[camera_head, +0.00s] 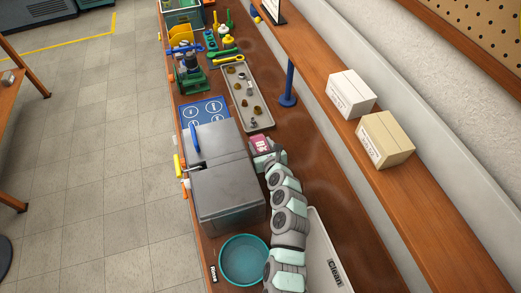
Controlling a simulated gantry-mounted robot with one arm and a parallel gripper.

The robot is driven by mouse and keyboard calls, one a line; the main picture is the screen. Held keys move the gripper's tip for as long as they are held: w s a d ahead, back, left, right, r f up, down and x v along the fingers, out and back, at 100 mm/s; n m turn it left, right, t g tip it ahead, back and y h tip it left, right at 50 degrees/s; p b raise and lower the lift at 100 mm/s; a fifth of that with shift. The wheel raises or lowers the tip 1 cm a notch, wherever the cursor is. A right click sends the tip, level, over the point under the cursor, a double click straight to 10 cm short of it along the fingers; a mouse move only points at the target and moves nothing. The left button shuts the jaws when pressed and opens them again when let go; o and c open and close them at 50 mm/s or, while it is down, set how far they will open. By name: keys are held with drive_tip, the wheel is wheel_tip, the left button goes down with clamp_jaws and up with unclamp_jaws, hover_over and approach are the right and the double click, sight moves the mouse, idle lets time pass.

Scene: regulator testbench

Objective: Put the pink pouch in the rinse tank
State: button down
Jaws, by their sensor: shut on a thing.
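The pink pouch (261,142) is at the end of my arm, beside the right edge of the grey lidded box. My gripper (263,150) is shut on the pouch; its fingers are small and mostly hidden. A round teal tub (244,260), the likely rinse tank, stands at the near end of the bench. A small dark label beside it seems to read "Rinse". The tub is open at the top and looks empty. My gripper and the pouch are well beyond the tub, towards the far end of the bench.
A grey lidded box (228,194) stands between the pouch and the tub. A white tray marked "Clean" (328,262) lies right of my arm. A tray of small parts (262,118) and a blue mat (190,108) lie farther back. Two cartons sit on the shelf.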

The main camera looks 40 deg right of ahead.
sight(261, 151)
drive_tip(key=shift+d+f+b, duration=0.15)
drive_tip(key=shift+f+b, duration=0.2)
drive_tip(key=shift+f, duration=1.45)
drive_tip(key=shift+f, duration=0.25)
drive_tip(key=c, duration=0.5)
unclamp_jaws()
drive_tip(key=shift+r, duration=0.25)
drive_tip(key=shift+s+r+p, duration=0.2)
drive_tip(key=shift+p, duration=0.15)
drive_tip(key=p+v, duration=0.2)
drive_tip(key=v, duration=0.3)
drive_tip(key=p+v, duration=0.2)
drive_tip(key=v, duration=0.3)
drive_tip(key=shift+f, duration=0.25)
drive_tip(key=shift+o, duration=0.3)
drive_tip(key=shift+v, duration=0.85)
